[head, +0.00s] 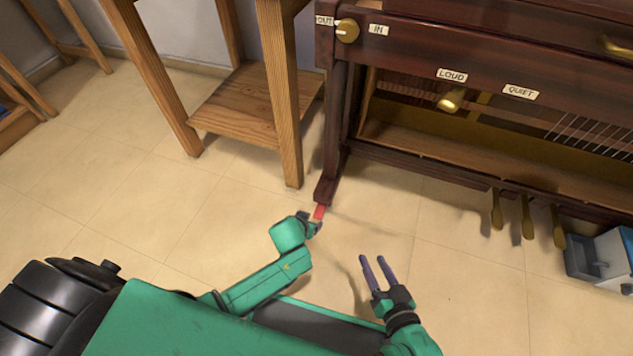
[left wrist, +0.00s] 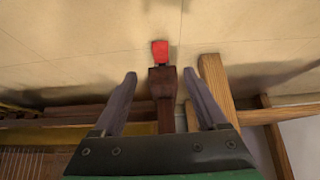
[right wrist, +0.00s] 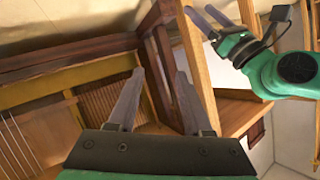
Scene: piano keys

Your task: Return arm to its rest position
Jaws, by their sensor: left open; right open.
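My left gripper (head: 312,226) is low in front of the piano's left leg, its fingers hard to make out in the head view. The left wrist view shows its two fingers (left wrist: 160,80) apart, with the dark leg and a red piece (left wrist: 160,51) seen between and beyond them. My right gripper (head: 377,264) is to its right, open and empty over the floor. In the right wrist view its fingers (right wrist: 160,74) are spread with nothing between them. My left gripper (right wrist: 207,18) also shows at the upper right there.
The dark wooden piano (head: 420,45) fills the upper right, with brass pedals (head: 527,218) below. A wooden stand (head: 240,100) is left of it. A blue and white box (head: 603,258) sits at the right edge. The tiled floor (head: 200,215) is clear at left.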

